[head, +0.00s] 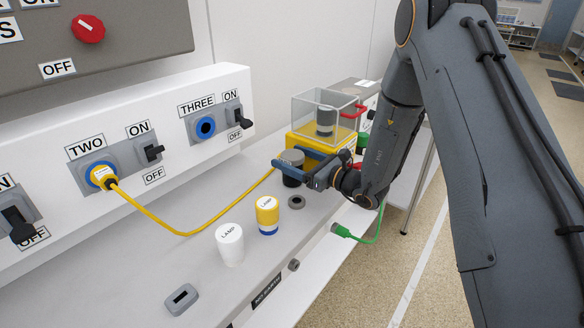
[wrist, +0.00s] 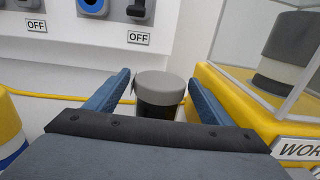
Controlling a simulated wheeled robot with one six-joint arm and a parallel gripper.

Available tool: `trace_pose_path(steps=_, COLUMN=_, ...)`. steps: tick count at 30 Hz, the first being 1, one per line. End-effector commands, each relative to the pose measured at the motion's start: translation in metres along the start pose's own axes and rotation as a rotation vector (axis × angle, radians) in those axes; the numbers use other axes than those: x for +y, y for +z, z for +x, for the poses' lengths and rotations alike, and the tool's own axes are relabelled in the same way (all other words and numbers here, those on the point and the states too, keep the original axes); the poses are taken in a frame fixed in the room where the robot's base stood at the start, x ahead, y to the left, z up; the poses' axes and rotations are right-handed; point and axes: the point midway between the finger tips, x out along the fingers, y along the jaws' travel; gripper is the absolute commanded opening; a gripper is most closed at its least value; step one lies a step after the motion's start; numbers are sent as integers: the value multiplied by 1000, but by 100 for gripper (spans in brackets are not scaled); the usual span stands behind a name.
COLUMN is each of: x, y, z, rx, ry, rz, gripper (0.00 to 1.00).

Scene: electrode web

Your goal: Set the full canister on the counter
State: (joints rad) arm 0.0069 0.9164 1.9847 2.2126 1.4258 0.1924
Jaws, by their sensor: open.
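A canister with a grey lid and dark body (head: 291,178) stands upright on the grey counter (head: 130,270). It also shows in the wrist view (wrist: 160,88). My gripper (head: 289,163) is open, with one blue finger on each side of this canister; I cannot tell whether either touches it. A second canister, grey with a dark band (head: 326,121), stands inside a clear box (head: 300,108) on a yellow base; it shows at the right of the wrist view (wrist: 290,45). The frames do not show which canister is full.
A white LAMP cylinder (head: 229,245) and a yellow, white and blue cylinder (head: 267,216) stand in front. A yellow cable (head: 185,233) crosses the counter from socket TWO. A grey ring (head: 296,201) lies near the edge. A green plug (head: 342,230) hangs lower. The counter's left is mostly free.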

Motion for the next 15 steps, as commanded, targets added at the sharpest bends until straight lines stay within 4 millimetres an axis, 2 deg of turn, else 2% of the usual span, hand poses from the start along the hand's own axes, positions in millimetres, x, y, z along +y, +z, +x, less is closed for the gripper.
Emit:
trace_pose_path(steps=6, x=0, y=0, z=0, rx=0, ry=0, rz=0, gripper=73)
trace_pose_path(steps=15, x=0, y=0, z=0, rx=1, ry=0, rz=0, gripper=23)
